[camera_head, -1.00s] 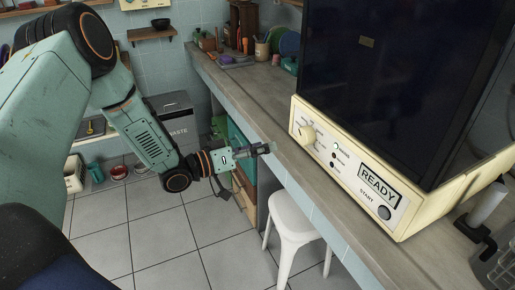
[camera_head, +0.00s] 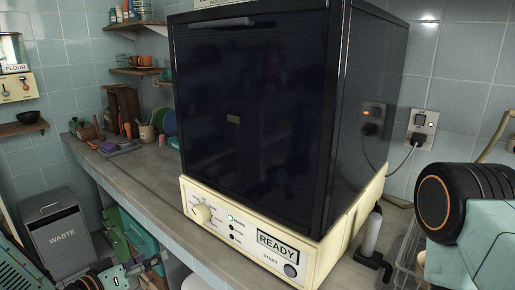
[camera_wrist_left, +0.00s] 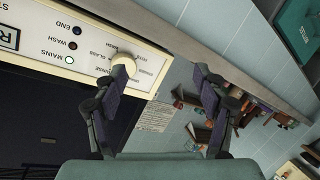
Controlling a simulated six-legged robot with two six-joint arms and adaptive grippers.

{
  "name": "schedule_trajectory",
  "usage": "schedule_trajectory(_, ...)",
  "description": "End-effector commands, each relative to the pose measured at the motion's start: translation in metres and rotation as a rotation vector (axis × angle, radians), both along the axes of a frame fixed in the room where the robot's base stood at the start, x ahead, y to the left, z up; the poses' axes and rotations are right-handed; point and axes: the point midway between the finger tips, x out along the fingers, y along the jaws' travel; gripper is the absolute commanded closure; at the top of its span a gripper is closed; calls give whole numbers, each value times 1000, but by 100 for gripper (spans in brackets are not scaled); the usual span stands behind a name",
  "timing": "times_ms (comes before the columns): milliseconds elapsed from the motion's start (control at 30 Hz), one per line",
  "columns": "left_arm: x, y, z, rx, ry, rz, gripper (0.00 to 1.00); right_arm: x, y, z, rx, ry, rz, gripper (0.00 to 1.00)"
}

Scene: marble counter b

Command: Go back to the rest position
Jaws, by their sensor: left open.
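My left gripper (camera_head: 138,268) is low in the left corner of the head view, beside the counter's front edge and partly cut off by the frame. In the left wrist view my left gripper (camera_wrist_left: 158,80) has its two fingers spread apart, with nothing held between them. The cream machine panel with its knob (camera_wrist_left: 122,68) shows behind the left finger there, upside down. My right arm's joint shows at the right edge of the head view; its gripper is out of frame.
A dark cabinet-like machine (camera_head: 250,120) with a cream base reading READY stands on the counter (camera_head: 145,190). A grey waste bin (camera_head: 58,235) stands on the floor at left. A wall socket (camera_head: 422,122) with a plugged cable is behind. Pots and small items crowd the counter's far end.

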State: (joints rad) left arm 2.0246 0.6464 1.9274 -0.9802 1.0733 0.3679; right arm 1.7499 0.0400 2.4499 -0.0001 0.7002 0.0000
Motion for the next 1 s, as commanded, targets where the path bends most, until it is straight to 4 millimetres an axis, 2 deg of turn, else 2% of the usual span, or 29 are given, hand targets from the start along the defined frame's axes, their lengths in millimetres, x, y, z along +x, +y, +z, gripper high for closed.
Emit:
schedule_trajectory(33,-14,-8,-22,34,88,23,29,0,0,0,0,0,0,45)
schedule_trajectory(167,-65,-26,-79,135,333,65,29,0,0,0,0,0,0,45)
schedule_trajectory(267,-118,-38,-116,217,528,73,29,0,0,0,0,0,0,45)
schedule_trajectory(300,-141,-42,-129,249,604,72,29,0,0,0,0,0,0,45)
schedule_trajectory(467,-240,-51,-161,378,888,55,29,0,0,0,0,0,0,45)
schedule_trajectory(500,-264,-51,-165,408,952,49,29,0,0,0,0,0,0,45)
schedule_trajectory(633,-330,-51,-170,496,1113,32,29,0,0,0,0,0,0,45)
schedule_trajectory(733,-357,-54,-171,545,1163,-5,29,0,0,0,0,0,0,45)
schedule_trajectory(900,-368,-56,-176,569,1179,-37,29,0,0,0,0,0,0,45)
schedule_trajectory(1000,-368,-56,-176,567,1178,-35,29,0,0,0,0,0,0,45)
